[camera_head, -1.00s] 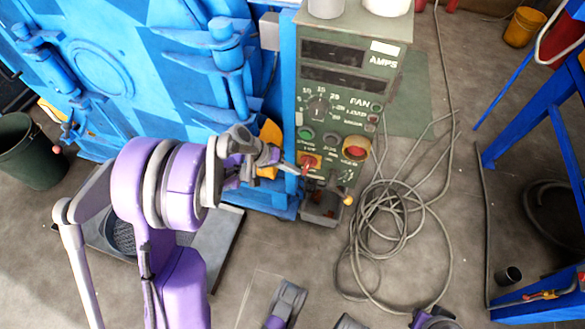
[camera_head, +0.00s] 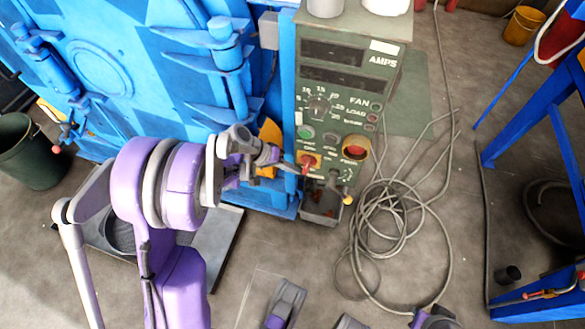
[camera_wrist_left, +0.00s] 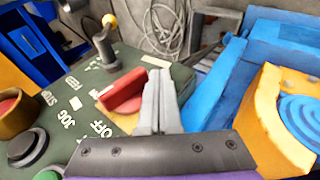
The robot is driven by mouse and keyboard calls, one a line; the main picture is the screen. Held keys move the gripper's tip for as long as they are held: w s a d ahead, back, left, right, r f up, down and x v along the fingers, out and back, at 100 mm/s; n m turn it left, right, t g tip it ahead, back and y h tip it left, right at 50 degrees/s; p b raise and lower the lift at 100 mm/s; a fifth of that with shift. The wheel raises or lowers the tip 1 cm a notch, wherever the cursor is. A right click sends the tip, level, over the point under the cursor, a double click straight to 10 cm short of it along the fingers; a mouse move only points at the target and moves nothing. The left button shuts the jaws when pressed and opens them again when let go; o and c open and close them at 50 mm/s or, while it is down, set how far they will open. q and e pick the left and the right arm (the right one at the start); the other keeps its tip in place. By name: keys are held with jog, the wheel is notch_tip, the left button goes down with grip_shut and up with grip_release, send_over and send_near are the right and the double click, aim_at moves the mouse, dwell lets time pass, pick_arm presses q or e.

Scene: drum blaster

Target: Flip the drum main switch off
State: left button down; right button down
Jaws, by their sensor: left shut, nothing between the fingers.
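The main switch is a red handle (camera_head: 309,162) on a yellow plate, low on the green control panel (camera_head: 341,135). In the left wrist view the red handle (camera_wrist_left: 123,90) lies slanted, with the word OFF printed on the panel near it. My left gripper (camera_head: 298,170) reaches in from the left to the switch's lower edge. In the left wrist view its closed fingers (camera_wrist_left: 158,95) hold nothing and stand right beside the handle's right end. I cannot tell whether they touch it.
The panel has a round red button (camera_head: 355,151), a green button (camera_head: 305,132), a dial (camera_head: 318,108) and a yellow-tipped lever (camera_head: 347,199). The blue machine (camera_head: 120,70) stands left. Grey cable (camera_head: 390,230) lies coiled on the floor. A blue frame (camera_head: 540,120) stands right.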

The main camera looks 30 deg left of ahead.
dwell(0.4)
pick_arm(q)
jog(key=p+v, duration=0.3)
jog(key=v, duration=0.7)
jog(key=shift+s+r, duration=0.2)
jog(key=shift+r, duration=0.15)
